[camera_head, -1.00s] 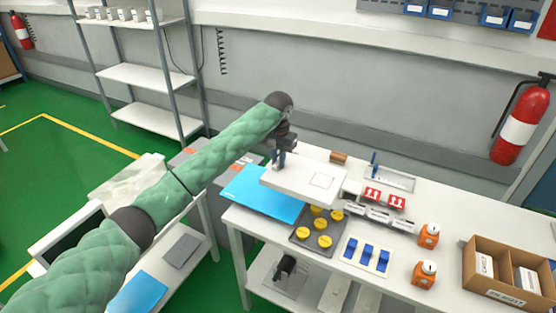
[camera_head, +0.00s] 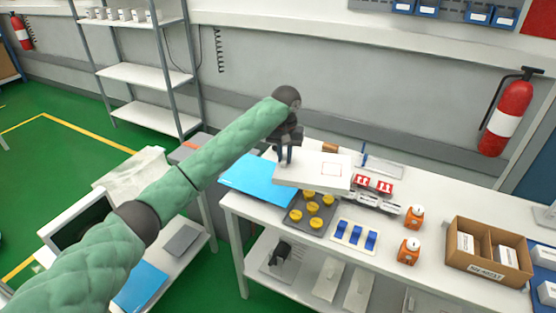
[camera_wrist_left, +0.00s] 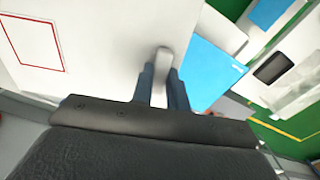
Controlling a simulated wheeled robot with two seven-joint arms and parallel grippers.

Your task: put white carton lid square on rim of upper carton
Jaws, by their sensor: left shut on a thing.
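The white carton lid (camera_head: 312,174) is a flat white slab with a thin red square outline on its top. My left gripper (camera_head: 285,160) is shut on a small upright grip at the lid's left end and holds it over the bench, roughly level. The left wrist view shows the two fingers (camera_wrist_left: 163,88) closed around this pale grip, with the lid (camera_wrist_left: 95,45) spreading to the left. I cannot make out the upper carton or its rim; the lid may hide it. My right gripper is not in view.
A blue mat (camera_head: 255,181) lies left of the lid. A dark tray with yellow knobs (camera_head: 310,212), blue pieces (camera_head: 355,234) and orange bottles (camera_head: 409,250) stand in front and to the right. A divided cardboard box (camera_head: 488,272) is at the right.

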